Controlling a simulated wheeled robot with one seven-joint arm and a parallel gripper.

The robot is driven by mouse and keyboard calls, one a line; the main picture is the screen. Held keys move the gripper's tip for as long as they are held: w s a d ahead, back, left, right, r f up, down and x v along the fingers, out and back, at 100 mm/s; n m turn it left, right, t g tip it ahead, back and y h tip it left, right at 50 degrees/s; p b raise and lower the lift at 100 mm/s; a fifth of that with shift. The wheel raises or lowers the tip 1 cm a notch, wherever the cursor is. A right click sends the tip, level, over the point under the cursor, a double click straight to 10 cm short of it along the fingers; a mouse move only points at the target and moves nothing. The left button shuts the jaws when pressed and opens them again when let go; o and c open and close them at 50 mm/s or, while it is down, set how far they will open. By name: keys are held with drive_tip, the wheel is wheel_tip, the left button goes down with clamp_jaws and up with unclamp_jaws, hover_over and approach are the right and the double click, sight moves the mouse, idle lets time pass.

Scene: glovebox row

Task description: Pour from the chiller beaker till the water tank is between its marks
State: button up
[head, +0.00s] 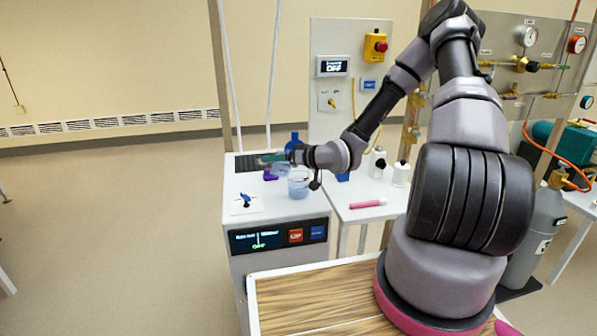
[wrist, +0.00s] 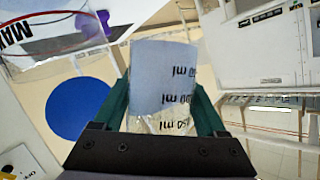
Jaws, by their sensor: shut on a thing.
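My gripper (head: 272,159) is above the chiller top, with its green fingers shut on a clear beaker. In the wrist view the beaker (wrist: 162,85) sits between the fingers. Its ml marks read upside down, and pale blue liquid shows in part of it. I cannot tell its exact tilt. The clear water tank (head: 299,184) stands on the chiller below and right of the gripper, with bluish water in it. In the wrist view its red rim line and MAX mark (wrist: 16,32) show at upper left. The water level against the marks is not readable.
The chiller (head: 275,238) has a lit display and red and blue buttons. A side table (head: 350,192) holds a pink tube (head: 368,204) and white bottles.

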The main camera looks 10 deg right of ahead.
drive_tip(key=shift+w+d+r+m+y, duration=0.3)
drive_tip(key=shift+d+r+m+y, duration=0.15)
drive_tip(key=shift+m, duration=0.15)
drive_tip(key=shift+w+d+r, duration=0.1)
drive_tip(key=shift+w+d, duration=0.05)
drive_tip(key=shift+d, duration=0.15)
idle(0.5)
drive_tip(key=shift+d+r+m+y, duration=0.1)
drive_tip(key=shift+r+m+y, duration=0.35)
drive_tip(key=shift+m, duration=0.45)
idle(1.4)
drive_tip(key=shift+f+m+y, duration=0.35)
drive_tip(key=shift+m+y, duration=0.05)
drive_tip(key=shift+m, duration=0.3)
idle(1.6)
drive_tip(key=shift+w+r+m+p, duration=0.1)
drive_tip(key=shift+r+m+p, duration=0.25)
drive_tip(key=shift+m, duration=0.15)
idle(1.5)
